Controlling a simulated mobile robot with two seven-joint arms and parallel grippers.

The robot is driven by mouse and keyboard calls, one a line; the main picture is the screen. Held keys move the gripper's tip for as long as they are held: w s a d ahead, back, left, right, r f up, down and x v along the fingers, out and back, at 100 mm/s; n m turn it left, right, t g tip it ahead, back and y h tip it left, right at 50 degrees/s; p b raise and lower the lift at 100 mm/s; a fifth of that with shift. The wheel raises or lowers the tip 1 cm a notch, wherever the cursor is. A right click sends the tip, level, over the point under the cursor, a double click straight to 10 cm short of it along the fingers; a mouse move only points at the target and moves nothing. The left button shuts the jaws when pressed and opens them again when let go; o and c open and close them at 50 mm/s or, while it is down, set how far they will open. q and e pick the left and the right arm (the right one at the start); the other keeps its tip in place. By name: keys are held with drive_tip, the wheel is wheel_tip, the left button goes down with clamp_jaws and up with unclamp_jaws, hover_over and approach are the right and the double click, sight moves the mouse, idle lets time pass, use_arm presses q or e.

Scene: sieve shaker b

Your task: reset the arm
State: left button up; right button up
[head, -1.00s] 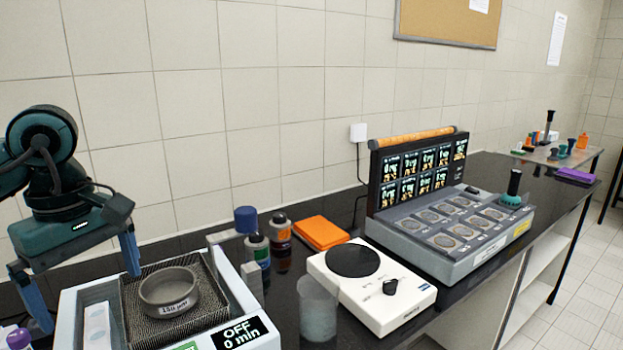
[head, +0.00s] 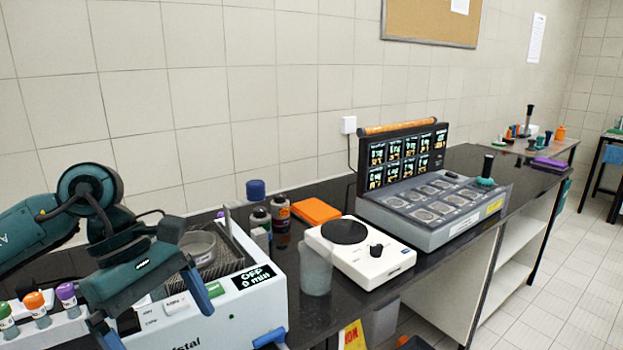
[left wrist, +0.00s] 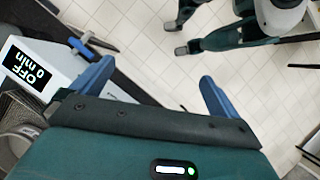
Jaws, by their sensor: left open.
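My left arm comes in from the left in the head view. Its gripper (head: 150,312) is open and empty, with its blue fingers spread and pointing down in front of the sieve shaker (head: 235,318). The left wrist view shows the same open gripper (left wrist: 155,85) with bare floor between the fingers. The shaker display (head: 253,278) reads OFF, 0 min. A grey sieve (head: 197,248) sits on its mesh platform, partly hidden behind my arm. My right gripper is not in view.
Several capped bottles (head: 67,299) stand at the left. A clear beaker (head: 316,272), a white hotplate-like device (head: 375,264) and a grey console with screens (head: 420,225) stand along the black counter. A blue handle (head: 270,338) sticks out at the shaker's front. Open floor lies at right.

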use_arm(q)
drive_tip(key=d+n+t+h, duration=0.2)
drive_tip(key=d+n+h, duration=1.3)
drive_tip(key=d+h, duration=0.25)
drive_tip(key=w+a+f+n+t+y, duration=0.2)
drive_tip(key=a+f+n+t+y, duration=0.2)
drive_tip(key=f+n+t+y, duration=0.85)
drive_tip(key=w+a+f+n+t+y, duration=0.3)
drive_tip(key=f+n, duration=0.5)
drive_tip(key=n, duration=1.1)
drive_tip(key=s+a+f+n+g+y, duration=0.2)
drive_tip(key=s+f+n+g, duration=0.1)
drive_tip(key=s+f, duration=0.4)
drive_tip(key=s+a+f+n+g+y, duration=0.2)
drive_tip(key=s+f+n, duration=0.4)
drive_tip(key=f, duration=0.3)
drive_tip(key=shift+s+a+g, duration=0.45)
drive_tip(key=shift+s+a, duration=0.1)
